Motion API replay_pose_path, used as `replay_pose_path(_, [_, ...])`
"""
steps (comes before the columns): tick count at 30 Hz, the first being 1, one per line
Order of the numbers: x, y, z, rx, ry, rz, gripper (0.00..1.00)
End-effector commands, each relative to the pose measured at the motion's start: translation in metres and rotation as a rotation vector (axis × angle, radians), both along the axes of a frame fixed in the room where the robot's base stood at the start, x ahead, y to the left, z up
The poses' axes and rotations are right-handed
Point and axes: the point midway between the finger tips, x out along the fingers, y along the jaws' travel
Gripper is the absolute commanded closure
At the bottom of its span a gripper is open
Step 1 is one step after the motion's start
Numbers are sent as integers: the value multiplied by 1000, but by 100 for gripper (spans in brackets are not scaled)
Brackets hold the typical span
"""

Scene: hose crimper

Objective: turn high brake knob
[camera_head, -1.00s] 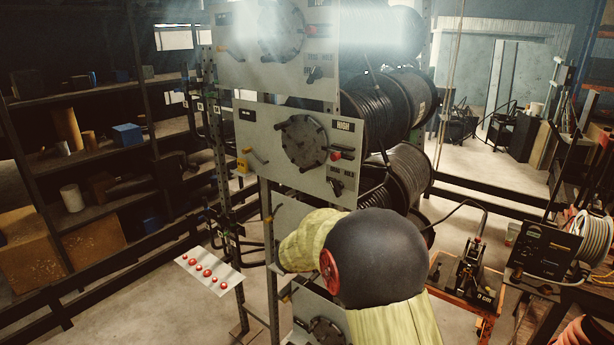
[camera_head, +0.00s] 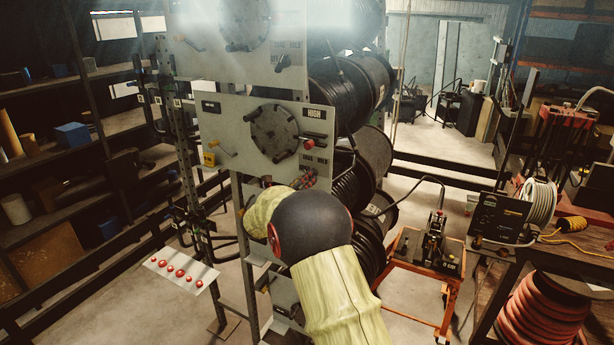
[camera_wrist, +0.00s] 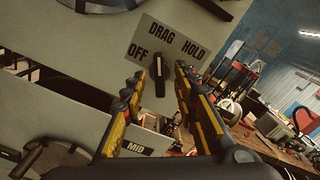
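The high brake knob (camera_wrist: 158,76) is a small black lever-like knob on the grey panel, under a plate (camera_wrist: 183,45) reading OFF, DRAG, HOLD. My gripper (camera_wrist: 160,74) is open, with one yellow-and-black finger on each side of the knob. Gaps show beside the knob in the wrist view; I cannot tell whether either finger touches it. In the head view the HIGH panel (camera_head: 232,124) faces me. My gripper (camera_head: 309,180) is at its lower right corner, partly hidden by my arm, and the knob is not clearly visible there.
A round black disc (camera_head: 275,133) and a red knob (camera_head: 308,144) sit above my gripper on the same panel. Black hose reels (camera_head: 350,95) stand behind. A MID label (camera_wrist: 136,148) shows on the panel below. A white plate with red buttons (camera_head: 180,271) is lower left.

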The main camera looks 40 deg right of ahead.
Motion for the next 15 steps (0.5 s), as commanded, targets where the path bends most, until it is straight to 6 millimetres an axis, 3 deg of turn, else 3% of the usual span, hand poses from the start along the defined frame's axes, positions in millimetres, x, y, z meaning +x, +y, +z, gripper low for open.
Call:
replay_pose_path(6, [9, -22, -1, 2, 1, 0, 70])
replay_pose_path(15, [11, -26, -1, 2, 0, 0, 70])
